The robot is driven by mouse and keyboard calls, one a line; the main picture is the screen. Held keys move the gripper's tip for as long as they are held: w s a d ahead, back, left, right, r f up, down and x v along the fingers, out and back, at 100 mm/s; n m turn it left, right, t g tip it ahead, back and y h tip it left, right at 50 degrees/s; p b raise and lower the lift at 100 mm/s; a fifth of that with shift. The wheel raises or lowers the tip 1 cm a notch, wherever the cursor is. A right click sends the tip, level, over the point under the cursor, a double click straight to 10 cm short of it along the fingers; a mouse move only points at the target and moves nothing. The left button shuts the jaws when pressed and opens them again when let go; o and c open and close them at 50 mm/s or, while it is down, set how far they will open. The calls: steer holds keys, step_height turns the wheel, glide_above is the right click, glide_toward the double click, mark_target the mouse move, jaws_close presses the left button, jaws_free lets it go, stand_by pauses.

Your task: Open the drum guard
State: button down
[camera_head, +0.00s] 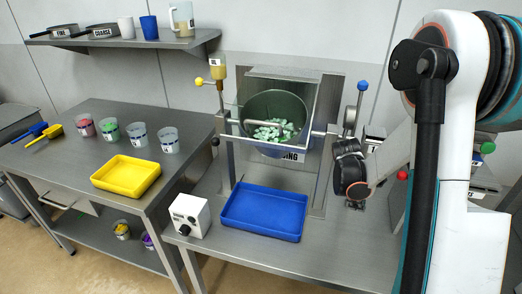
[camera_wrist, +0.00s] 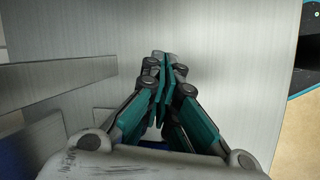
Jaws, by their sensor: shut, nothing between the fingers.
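The drum (camera_head: 275,105) is a dark green-grey bowl in the metal stand at centre, holding several pale green pieces. A light metal bar frame, which looks like the drum guard (camera_head: 262,139), runs across the drum's front; its exact position is hard to tell. My gripper (camera_head: 356,205) points down to the right of the drum, apart from the frame. In the wrist view my gripper (camera_wrist: 162,62) has its teal fingers together and empty, in front of a plain metal surface. Neither the drum nor its pieces can be made out in the wrist view.
A blue tray (camera_head: 264,212) lies below the drum, with a white control box (camera_head: 187,216) to its left. A blue-knobbed lever (camera_head: 355,103) stands close by my wrist. The left table holds cups and a yellow tray (camera_head: 126,175).

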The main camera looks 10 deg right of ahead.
steer(key=w+a+r+n+t+h+b, duration=0.25)
steer(key=a+n, duration=0.25)
steer(key=a, duration=0.3)
steer(key=w+a+r+n+t+h+b, duration=0.1)
steer(key=w+a+r+n+t+h, duration=0.15)
steer(key=a+n+t+h, duration=0.4)
steer(key=s+a+r+n+t+y+b, duration=0.15)
steer(key=a+r+n+t, duration=0.3)
steer(key=a, duration=0.55)
steer(key=s+a+r+n+t+y+b, duration=0.1)
steer(key=s+a+r+n+t+y, duration=0.15)
steer(key=a+r+n, duration=0.6)
steer(key=w+d+m, duration=0.1)
steer(key=w, duration=0.2)
steer(key=w+d+f+m, duration=0.1)
steer(key=w, duration=0.2)
steer(key=w+d+m, duration=0.1)
steer(key=w, duration=0.2)
steer(key=shift+w+f+m+t+p, duration=0.25)
steer(key=shift+w+t+p, duration=0.05)
steer(key=shift+w+p, duration=0.1)
steer(key=r, duration=0.1)
steer(key=s+r, duration=0.1)
steer(key=a+r, duration=0.1)
steer(key=shift+s+a+r, duration=0.1)
steer(key=shift+s+r, duration=0.25)
steer(key=shift+r, duration=0.05)
steer(key=shift+a, duration=0.1)
